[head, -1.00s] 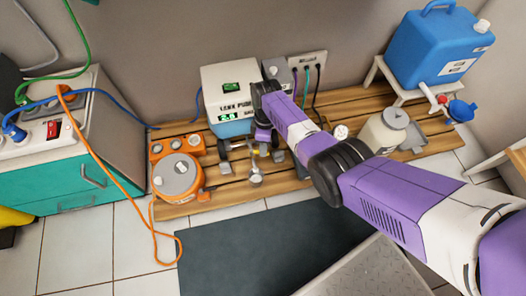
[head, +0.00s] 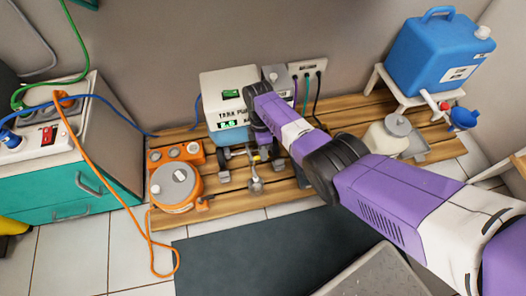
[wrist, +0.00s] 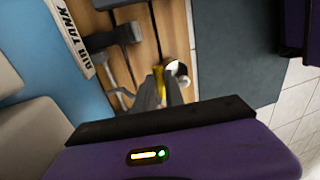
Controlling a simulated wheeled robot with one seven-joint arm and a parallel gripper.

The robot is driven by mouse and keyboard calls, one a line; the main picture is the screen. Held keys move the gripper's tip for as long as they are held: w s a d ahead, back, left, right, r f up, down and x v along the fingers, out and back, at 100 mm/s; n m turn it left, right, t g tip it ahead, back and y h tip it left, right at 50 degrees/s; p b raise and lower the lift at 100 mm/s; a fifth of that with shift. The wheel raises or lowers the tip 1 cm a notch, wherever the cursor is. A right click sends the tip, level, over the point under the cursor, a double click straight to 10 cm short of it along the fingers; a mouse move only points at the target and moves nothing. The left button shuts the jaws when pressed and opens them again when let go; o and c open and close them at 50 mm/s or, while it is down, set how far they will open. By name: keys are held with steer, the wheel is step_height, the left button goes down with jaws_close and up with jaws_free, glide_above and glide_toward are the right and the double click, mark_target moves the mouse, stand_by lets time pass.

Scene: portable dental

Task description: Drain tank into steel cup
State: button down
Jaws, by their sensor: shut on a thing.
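The tank (head: 228,118) is a white and blue box at the back of the wooden slatted platform, and the wrist view shows its "AIR TANK" lettering (wrist: 72,38). A small yellow handle (wrist: 159,74) shows low in front of it. My gripper (wrist: 160,88) is shut on this yellow handle, its grey fingers on either side. In the head view my gripper (head: 264,148) is partly hidden by my wrist. A small steel cup (wrist: 178,70) with a dark opening is just beyond the fingers. A metallic piece, apparently this cup (head: 255,184), shows in front of the tank.
An orange round unit (head: 175,185) and an orange block (head: 170,152) stand to the left. A cream canister (head: 388,138) and a blue jug (head: 437,55) on a white stand are to the right. A dark mat (head: 260,240) lies in front.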

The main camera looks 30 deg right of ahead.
steer(key=c, duration=1.4)
jaws_free()
steer(key=shift+r, duration=0.1)
step_height(320, 180, up, 8)
steer(key=w+p, duration=0.1)
steer(key=p, duration=0.3)
steer(key=shift+w+d+f, duration=0.25)
